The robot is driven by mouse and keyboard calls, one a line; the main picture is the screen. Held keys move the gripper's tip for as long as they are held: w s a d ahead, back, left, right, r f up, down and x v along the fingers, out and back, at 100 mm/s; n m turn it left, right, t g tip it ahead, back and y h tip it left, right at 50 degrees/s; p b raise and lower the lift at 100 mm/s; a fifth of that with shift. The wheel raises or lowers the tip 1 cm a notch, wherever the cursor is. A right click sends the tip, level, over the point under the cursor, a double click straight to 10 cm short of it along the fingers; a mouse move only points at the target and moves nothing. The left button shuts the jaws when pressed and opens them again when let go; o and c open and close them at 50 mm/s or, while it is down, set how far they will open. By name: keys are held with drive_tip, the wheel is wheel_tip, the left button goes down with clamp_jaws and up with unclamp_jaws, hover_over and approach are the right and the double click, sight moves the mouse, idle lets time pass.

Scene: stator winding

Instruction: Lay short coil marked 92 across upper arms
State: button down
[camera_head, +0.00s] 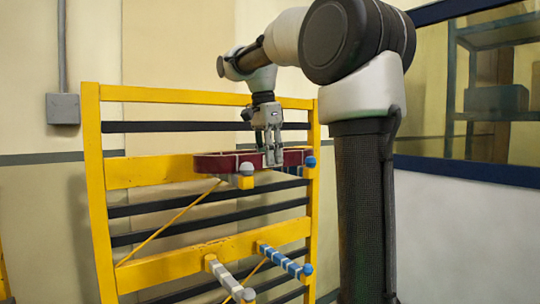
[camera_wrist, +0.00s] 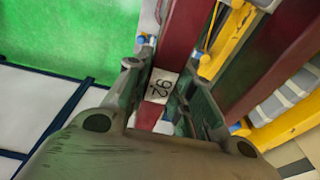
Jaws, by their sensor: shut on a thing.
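The short coil (camera_head: 215,164) is a long dark red loop with pale bands. My gripper (camera_head: 273,155) points down and is shut on it, right of its middle. In the wrist view the white label marked 92 (camera_wrist: 161,86) shows on the coil between my fingers (camera_wrist: 160,75). The coil lies level, crosswise at the height of the two upper arms. The left upper arm shows a grey tip (camera_head: 246,169) and the right one a blue tip (camera_head: 310,162). I cannot tell whether the coil touches the arms.
The yellow rack (camera_head: 92,190) has dark crossbars behind the coil. Two lower arms stick out below, one with grey bands (camera_head: 227,277) and one with blue bands (camera_head: 280,260). A grey box (camera_head: 63,109) is on the wall at left.

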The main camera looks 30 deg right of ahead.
drive_tip(key=c, duration=1.2)
unclamp_jaws()
drive_tip(key=shift+c, duration=0.2)
wheel_tip(320, 180, up, 12)
drive_tip(key=a, duration=0.2)
drive_tip(key=s+a+f+n+t, duration=0.1)
drive_tip(key=s+f+n, duration=0.5)
drive_tip(key=f, duration=0.4)
drive_tip(key=s+a+f+n+t+y, duration=0.1)
drive_tip(key=s+f+n, duration=0.4)
drive_tip(key=f, duration=0.5)
drive_tip(key=s+a+f+n+t, duration=0.1)
drive_tip(key=s+f+n+t, duration=0.1)
drive_tip(key=s+f+n, duration=0.4)
drive_tip(key=s+f, duration=0.3)
drive_tip(key=f, duration=0.1)
drive_tip(key=shift+s+n+y, duration=0.3)
drive_tip(key=shift+s, duration=0.05)
drive_tip(key=shift+a, duration=0.1)
